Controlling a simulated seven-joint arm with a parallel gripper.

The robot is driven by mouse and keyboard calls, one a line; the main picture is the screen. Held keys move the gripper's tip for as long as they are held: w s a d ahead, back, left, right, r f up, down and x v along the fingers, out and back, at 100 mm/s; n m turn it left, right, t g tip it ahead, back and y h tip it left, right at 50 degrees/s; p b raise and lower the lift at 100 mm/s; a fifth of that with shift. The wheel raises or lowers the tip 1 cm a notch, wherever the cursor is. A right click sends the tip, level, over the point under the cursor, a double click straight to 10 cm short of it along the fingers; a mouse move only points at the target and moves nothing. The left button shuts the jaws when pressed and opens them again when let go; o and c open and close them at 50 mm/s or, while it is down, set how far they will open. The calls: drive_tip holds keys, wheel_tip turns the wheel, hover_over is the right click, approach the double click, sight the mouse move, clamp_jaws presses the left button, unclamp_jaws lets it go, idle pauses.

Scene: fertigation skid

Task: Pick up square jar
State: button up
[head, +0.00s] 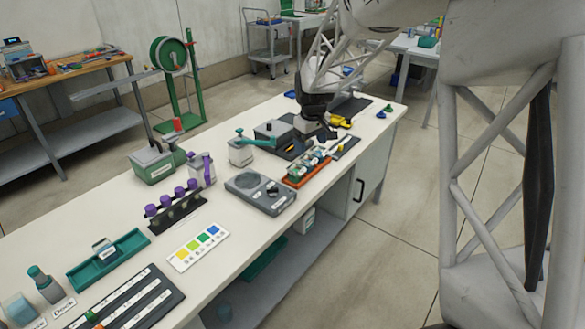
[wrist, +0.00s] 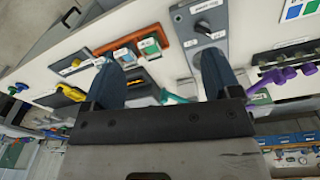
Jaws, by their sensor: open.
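My gripper (head: 325,135) is over the far part of the bench. In the wrist view my gripper (wrist: 161,72) shows two dark fingers spread apart, with nothing held between them. An orange tray (head: 292,183) lies just in front of it and also shows in the wrist view (wrist: 163,43). Several small square-topped containers (wrist: 148,46) with pale and teal tops stand in that tray, beyond the fingertips. They look like square jars, but I cannot tell which one the task names.
A white pot (head: 241,152) with a teal handle and a grey box (head: 272,132) stand behind. Purple-topped vials (head: 178,205) in a black rack are to the left. The bench's front edge is close to the tray.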

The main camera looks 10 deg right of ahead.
sight(296, 173)
drive_tip(key=w+a+f+n, duration=0.2)
drive_tip(key=w+f, duration=1.2)
drive_tip(key=f, duration=0.1)
drive_tip(key=shift+n+g, duration=0.3)
drive_tip(key=shift+g, duration=0.1)
drive_tip(key=shift+f, duration=1.35)
drive_tip(key=shift+w+a+f, duration=0.1)
drive_tip(key=shift+f, duration=1.2)
drive_tip(key=shift+w+a+f, duration=0.1)
drive_tip(key=shift+f, duration=1.15)
drive_tip(key=c, duration=1.1)
drive_tip(key=shift+o, duration=0.2)
